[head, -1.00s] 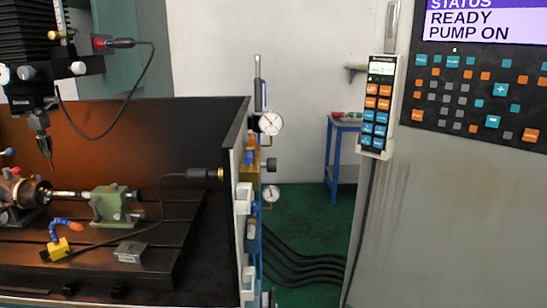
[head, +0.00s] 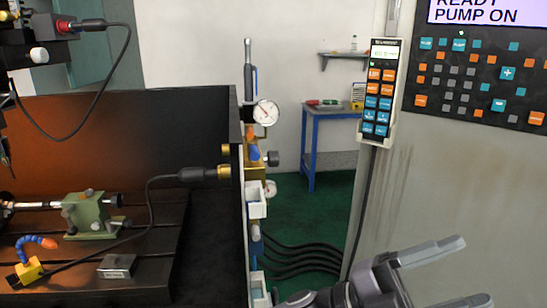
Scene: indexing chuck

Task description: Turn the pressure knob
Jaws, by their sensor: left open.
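A dark knob (head: 272,158) sticks out to the right from a brass block (head: 254,178) on the narrow hydraulic panel at the end of the machine's wall. It looks like the pressure knob, but no label is readable. A round white dial gauge (head: 266,112) with a red needle sits just above it. My left gripper (head: 472,270) is at the lower right, open and empty, its two grey fingers pointing right. It is well apart from the knob, lower and to its right. My right gripper is out of view.
A grey control cabinet (head: 450,190) with a button panel (head: 480,80) and a hanging pendant (head: 381,90) stands at right. Black hoses (head: 300,256) run along the green floor. A blue table (head: 333,112) stands behind. The machine bed with a green fixture (head: 88,215) is at left.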

